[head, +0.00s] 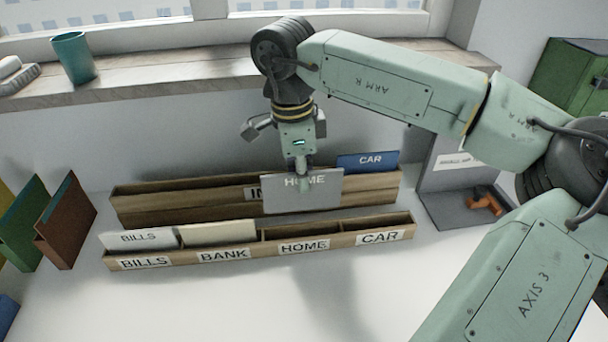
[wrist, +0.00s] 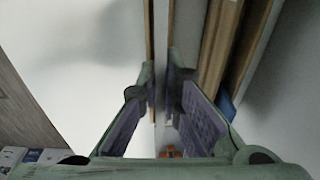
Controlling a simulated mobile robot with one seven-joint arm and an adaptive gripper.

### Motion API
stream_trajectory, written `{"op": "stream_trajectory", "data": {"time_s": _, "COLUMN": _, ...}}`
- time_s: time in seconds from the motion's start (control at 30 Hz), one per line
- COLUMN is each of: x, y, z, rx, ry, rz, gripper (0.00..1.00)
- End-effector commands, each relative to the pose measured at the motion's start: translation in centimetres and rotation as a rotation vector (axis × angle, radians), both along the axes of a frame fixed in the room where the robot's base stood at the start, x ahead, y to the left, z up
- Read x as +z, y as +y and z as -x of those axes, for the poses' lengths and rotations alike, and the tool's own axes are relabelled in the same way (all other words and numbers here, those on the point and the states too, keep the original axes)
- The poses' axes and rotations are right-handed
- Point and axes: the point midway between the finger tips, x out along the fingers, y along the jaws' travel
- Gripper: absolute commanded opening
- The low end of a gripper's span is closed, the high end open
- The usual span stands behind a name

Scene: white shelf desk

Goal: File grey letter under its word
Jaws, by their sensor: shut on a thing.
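The grey letter (head: 302,195), with HOME printed along its top, hangs upright from my gripper (head: 303,170). The fingers are shut on its top edge; in the wrist view (wrist: 163,85) the letter shows edge-on between them. It is in front of the rear wooden rack (head: 150,208), covering part of that rack's label. The front rack (head: 345,247) has compartments labelled BILLS, BANK, HOME and CAR. The letter's lower edge appears above and behind the HOME compartment (head: 303,231), which looks empty.
A grey BILLS letter (head: 138,239) stands in BILLS and a cream letter (head: 217,233) in BANK. The front CAR compartment looks empty. A blue CAR letter (head: 368,161) stands in the rear rack. Upright folders (head: 66,225) stand left; a grey stand (head: 455,203) is right. The front desk is clear.

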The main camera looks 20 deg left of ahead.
Motion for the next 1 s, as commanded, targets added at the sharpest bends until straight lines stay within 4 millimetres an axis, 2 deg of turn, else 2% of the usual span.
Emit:
{"op": "stream_trajectory", "data": {"time_s": 0.37, "x": -0.2, "y": 0.0, "z": 0.0, "rx": -0.001, "ry": 0.003, "rz": 0.001, "gripper": 0.0}}
{"op": "stream_trajectory", "data": {"time_s": 1.0, "x": -3.8, "y": 0.0, "z": 0.0, "rx": -0.001, "ry": 0.003, "rz": 0.001, "gripper": 0.0}}
